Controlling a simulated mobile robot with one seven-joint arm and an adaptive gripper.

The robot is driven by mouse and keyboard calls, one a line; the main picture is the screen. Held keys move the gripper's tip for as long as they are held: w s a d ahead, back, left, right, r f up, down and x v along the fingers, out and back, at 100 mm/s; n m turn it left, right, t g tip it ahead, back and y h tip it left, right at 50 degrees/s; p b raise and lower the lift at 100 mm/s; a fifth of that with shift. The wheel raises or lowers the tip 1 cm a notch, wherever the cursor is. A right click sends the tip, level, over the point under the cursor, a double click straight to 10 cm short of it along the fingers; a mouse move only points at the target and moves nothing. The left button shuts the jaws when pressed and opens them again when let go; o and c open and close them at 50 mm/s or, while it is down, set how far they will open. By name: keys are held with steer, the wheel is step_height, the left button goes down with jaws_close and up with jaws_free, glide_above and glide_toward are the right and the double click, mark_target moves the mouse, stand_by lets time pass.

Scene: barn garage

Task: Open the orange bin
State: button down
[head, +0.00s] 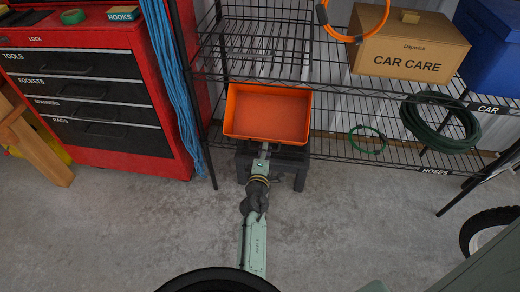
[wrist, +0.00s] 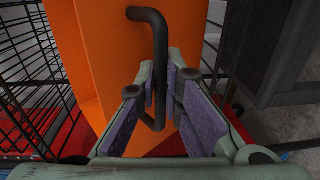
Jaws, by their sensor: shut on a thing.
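The orange bin (head: 239,113) sits on a low dark stand under the wire shelving in the head view. Its rim and lighter orange inner surface show, and I see nothing lying in it. In the wrist view its orange face (wrist: 85,40) fills the upper left and middle. A dark bent handle (wrist: 158,45) stands out from that face. My gripper (wrist: 161,85) is shut on the handle, with a purple-padded finger on each side of it. In the head view my gripper (head: 263,152) is at the bin's front edge, where the handle is hard to make out.
The dark stand (head: 243,165) is below the bin. A red tool cabinet (head: 178,150) stands to the left, with blue hoses (head: 172,75) beside it. Wire shelving (head: 335,85) holds a car care box (head: 408,45) and a green hose (head: 440,120). The concrete floor in front is mostly clear.

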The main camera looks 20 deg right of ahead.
steer(key=shift+s+f, duration=0.1)
steer(key=shift+f, duration=0.1)
stand_by(0.4)
steer(key=c, duration=2)
jaws_free()
steer(key=v, duration=0.7)
steer(key=shift+s, duration=0.15)
steer(key=shift+a+r, duration=0.1)
steer(key=shift+a, duration=0.05)
